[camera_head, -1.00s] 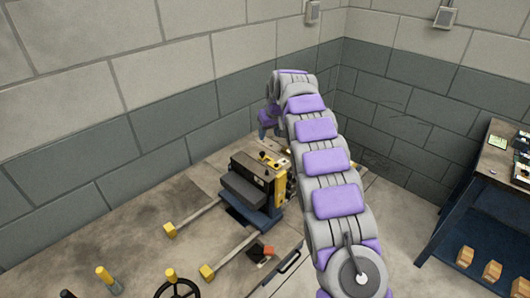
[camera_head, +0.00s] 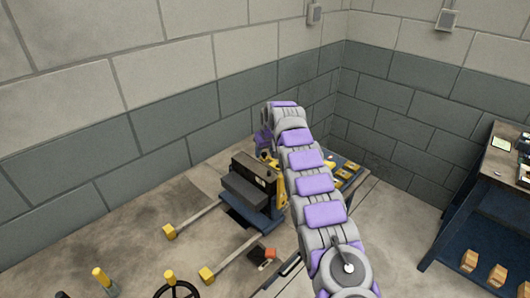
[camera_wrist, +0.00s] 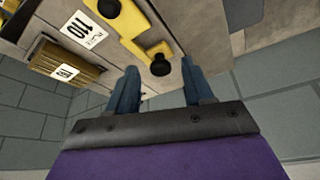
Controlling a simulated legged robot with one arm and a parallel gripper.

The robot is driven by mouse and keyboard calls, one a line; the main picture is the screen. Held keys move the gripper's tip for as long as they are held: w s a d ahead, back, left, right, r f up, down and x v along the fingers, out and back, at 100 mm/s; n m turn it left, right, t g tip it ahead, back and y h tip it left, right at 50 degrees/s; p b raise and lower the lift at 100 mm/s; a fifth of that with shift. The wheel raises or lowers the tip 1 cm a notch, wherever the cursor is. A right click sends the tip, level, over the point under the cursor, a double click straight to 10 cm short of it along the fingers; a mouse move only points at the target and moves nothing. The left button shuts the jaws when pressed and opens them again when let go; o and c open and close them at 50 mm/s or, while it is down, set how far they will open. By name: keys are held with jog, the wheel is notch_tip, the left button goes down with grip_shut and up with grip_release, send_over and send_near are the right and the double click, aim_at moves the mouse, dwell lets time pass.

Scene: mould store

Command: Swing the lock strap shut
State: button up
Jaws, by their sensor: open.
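A yellow strap (camera_wrist: 128,32), which looks like the lock strap, lies across the grey mould face (camera_wrist: 185,20) in the wrist view. A black knob (camera_wrist: 107,8) sits on its upper part, and another black knob (camera_wrist: 160,65) is at its lower end. My gripper (camera_wrist: 161,78) is open, with its two blue fingers apart. The lower knob appears between the fingertips; I cannot tell the depth gap. In the head view my gripper (camera_head: 264,143) is just above the dark mould block (camera_head: 252,180), and my arm hides much of the strap side.
A ridged yellow block (camera_wrist: 65,62) with a white label is left of the strap. Rails with yellow ends (camera_head: 169,231) extend in front of the mould. Block walls (camera_head: 150,90) close off the back.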

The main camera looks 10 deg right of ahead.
jog(key=shift+c, duration=0.3)
grip_shut()
dwell(0.3)
